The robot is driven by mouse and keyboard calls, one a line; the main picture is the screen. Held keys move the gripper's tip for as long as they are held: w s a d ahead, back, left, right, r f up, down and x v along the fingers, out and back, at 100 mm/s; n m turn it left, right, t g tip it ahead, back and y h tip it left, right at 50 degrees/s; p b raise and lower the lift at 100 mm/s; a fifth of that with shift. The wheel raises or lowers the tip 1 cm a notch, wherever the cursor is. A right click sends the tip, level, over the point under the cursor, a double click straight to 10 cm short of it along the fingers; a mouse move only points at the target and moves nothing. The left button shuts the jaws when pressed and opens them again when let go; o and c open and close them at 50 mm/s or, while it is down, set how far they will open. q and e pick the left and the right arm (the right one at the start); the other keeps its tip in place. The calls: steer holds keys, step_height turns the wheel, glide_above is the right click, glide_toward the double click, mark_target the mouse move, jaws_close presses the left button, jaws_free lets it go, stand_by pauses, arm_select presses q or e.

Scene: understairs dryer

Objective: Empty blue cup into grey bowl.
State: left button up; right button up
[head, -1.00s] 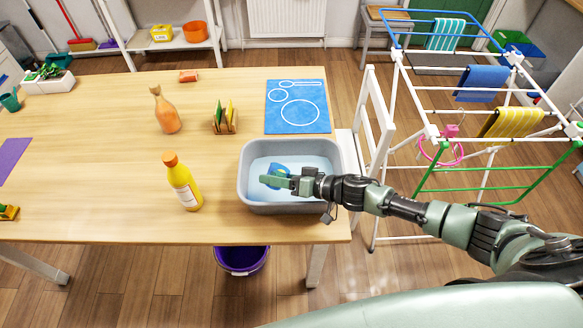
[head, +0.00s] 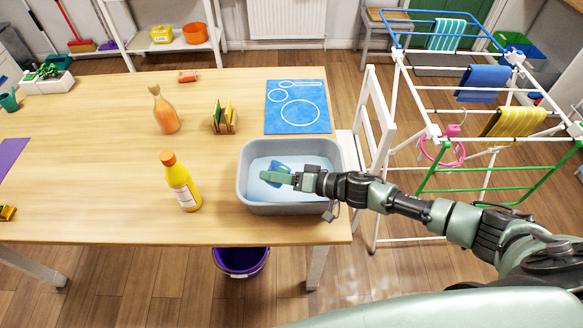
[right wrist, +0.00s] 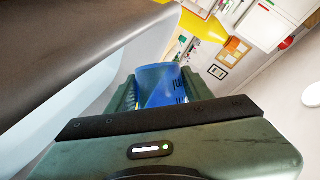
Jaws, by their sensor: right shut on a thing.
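The blue cup (head: 280,168) is held over the inside of the grey bowl (head: 270,208), a wide grey basin with a pale blue inside at the table's right front corner. My right gripper (head: 276,178) is shut on the cup and partly covers it. The cup looks tilted; its contents cannot be seen. In the right wrist view the cup (right wrist: 160,84) sits between the two green fingers. My left gripper is not in view.
A yellow bottle (head: 181,182) stands left of the bowl. An orange bottle (head: 164,110), a wooden rack (head: 223,120) and a blue mat (head: 297,107) lie farther back. A white chair (head: 376,125) and a drying rack (head: 470,110) are to the right.

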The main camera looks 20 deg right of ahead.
mark_target(272, 162)
steer(key=shift+r+m+y+b, duration=0.55)
steer(key=shift+m+b, duration=0.35)
steer(key=shift+b, duration=0.5)
steer(key=shift+w+d+r+m+y+b, duration=0.15)
steer(key=shift+r+m+y+b, duration=0.25)
steer(key=shift+m+b, duration=0.75)
stand_by(1.0)
steer(key=shift+w+d+r+m+y, duration=0.25)
steer(key=shift+w+d+m+y, duration=0.15)
steer(key=shift+d, duration=0.2)
stand_by(1.0)
steer(key=shift+d+r+m+t+y+p, duration=0.15)
steer(key=shift+r+m+t+y+p, duration=0.2)
steer(key=shift+m, duration=0.6)
stand_by(0.8)
